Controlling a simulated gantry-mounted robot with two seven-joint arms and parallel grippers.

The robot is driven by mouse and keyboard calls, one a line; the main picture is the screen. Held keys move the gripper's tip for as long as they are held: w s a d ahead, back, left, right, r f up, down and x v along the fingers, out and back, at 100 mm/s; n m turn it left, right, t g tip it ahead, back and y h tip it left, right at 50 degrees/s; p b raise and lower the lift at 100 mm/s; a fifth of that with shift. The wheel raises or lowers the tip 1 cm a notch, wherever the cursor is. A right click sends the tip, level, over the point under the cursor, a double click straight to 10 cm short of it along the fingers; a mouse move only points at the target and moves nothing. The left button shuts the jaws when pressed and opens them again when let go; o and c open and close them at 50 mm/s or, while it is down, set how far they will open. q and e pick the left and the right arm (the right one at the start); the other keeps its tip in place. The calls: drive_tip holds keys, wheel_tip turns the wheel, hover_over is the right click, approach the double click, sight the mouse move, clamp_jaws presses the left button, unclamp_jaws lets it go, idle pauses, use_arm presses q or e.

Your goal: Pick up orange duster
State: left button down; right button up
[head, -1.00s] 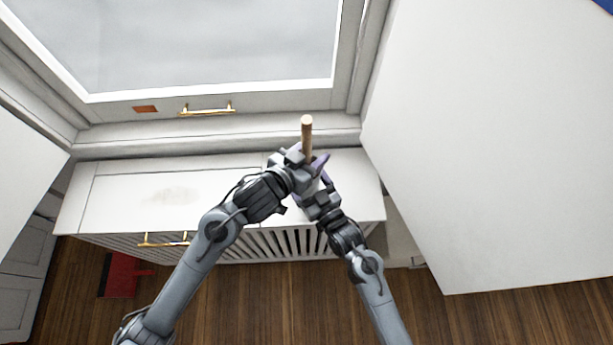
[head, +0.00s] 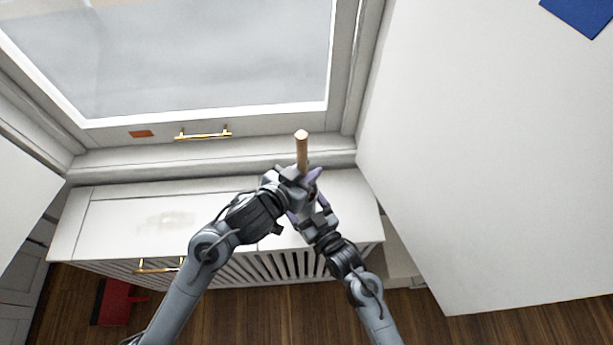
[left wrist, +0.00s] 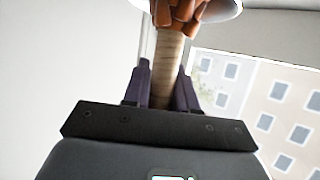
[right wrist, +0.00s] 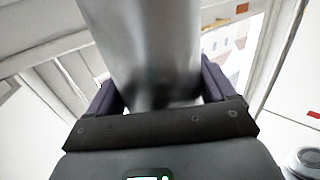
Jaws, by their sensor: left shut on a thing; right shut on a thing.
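The orange duster shows as a light wooden handle (head: 302,150), whose free end stands out beyond my left gripper (head: 296,178) in the head view. In the left wrist view, the handle (left wrist: 168,60) lies between both fingers, and the duster's orange-brown head (left wrist: 180,15) is cut off by the top edge. My left gripper is shut on the handle. My right gripper (head: 312,202) is close beside it, with purple fingers. In the right wrist view it is shut on a grey metallic cylinder (right wrist: 150,50). The cylinder is mostly hidden in the head view.
A white cabinet top (head: 120,220) lies below my grippers, bare on the left. A large window (head: 170,60) with a brass handle (head: 203,134) stands behind. A white panel (head: 490,180) fills the right. A red object (head: 115,300) is on the wooden floor.

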sight(301, 136)
use_arm(q)
wheel_tip(301, 136, up, 16)
drive_tip(key=shift+f, duration=0.25)
idle(0.4)
use_arm(e)
drive_tip(key=o, duration=0.9)
drive_tip(key=shift+o, duration=0.2)
